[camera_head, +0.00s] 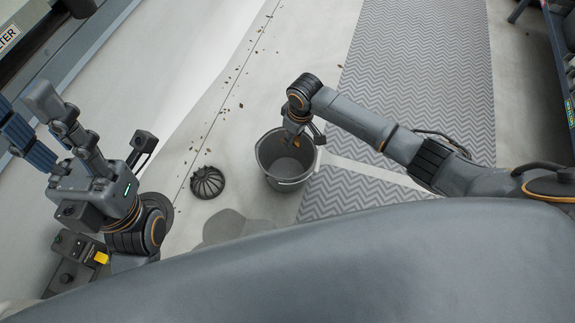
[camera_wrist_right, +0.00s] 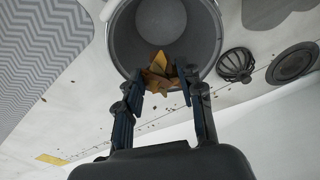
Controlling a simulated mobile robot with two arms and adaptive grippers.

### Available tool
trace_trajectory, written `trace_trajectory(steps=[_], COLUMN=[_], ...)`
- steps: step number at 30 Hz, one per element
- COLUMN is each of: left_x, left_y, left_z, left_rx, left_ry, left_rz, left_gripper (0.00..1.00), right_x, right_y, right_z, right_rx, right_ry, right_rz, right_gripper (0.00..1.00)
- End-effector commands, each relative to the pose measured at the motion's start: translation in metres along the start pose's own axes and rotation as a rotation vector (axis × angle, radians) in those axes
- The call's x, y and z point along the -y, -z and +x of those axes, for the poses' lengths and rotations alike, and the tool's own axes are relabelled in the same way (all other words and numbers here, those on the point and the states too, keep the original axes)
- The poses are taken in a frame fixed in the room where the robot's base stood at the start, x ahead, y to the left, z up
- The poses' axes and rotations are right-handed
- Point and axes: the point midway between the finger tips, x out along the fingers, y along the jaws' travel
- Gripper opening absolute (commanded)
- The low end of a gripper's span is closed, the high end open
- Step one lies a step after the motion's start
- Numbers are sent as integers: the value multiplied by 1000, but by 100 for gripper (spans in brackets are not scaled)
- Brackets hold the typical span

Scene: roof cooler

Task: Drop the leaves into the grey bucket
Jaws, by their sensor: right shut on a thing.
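The grey bucket (camera_head: 291,183) stands upright on the pale roof, and it also shows in the right wrist view (camera_wrist_right: 122,42). My right gripper (camera_head: 298,135) is over the bucket's mouth, pointing down. In the right wrist view its fingers (camera_wrist_right: 160,88) are closed on a clump of brown and yellow leaves (camera_wrist_right: 160,74). The leaves show against the bucket's opening, near its rim; how deep they are is hard to tell. In the head view only a bit of orange leaf shows below the fingers. My left gripper (camera_head: 85,125) is at the left, its fingers spread and empty.
A dark domed strainer (camera_head: 207,183) lies on the roof left of the bucket. A round drain (camera_wrist_right: 292,62) shows beyond it in the wrist view. Small debris (camera_head: 226,97) is scattered along a roof seam. A grey zigzag-patterned walkway mat (camera_head: 418,70) lies right of the bucket.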

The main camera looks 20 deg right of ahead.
Motion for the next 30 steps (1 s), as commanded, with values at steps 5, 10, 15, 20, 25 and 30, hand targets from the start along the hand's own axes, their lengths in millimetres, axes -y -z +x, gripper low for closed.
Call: trace_trajectory(steps=[5, 10, 15, 20, 25, 30], left_x=[0, 0, 0, 0, 0, 0], left_y=[-5, -7, -7, -7, -7, -7], left_z=[-3, 0, 2, 2, 1, 1], left_rx=[-43, -54, -54, -53, -53, -52], left_ry=[-17, -23, -24, -24, -24, -24], left_rz=[6, 8, 8, 8, 8, 8], left_gripper=[40, 40, 40, 40, 40, 40], right_x=[-1, -1, -1, 0, 0, 0], right_y=[-2, -2, -2, -2, -2, -2], right_z=[17, 19, 18, 18, 19, 19], right_rx=[-1, -1, -1, -1, -1, -1], right_ry=[-1, -2, -1, -1, -1, -1], right_rz=[1, 1, 1, 1, 1, 1], right_gripper=[20, 20, 20, 50, 64, 64])
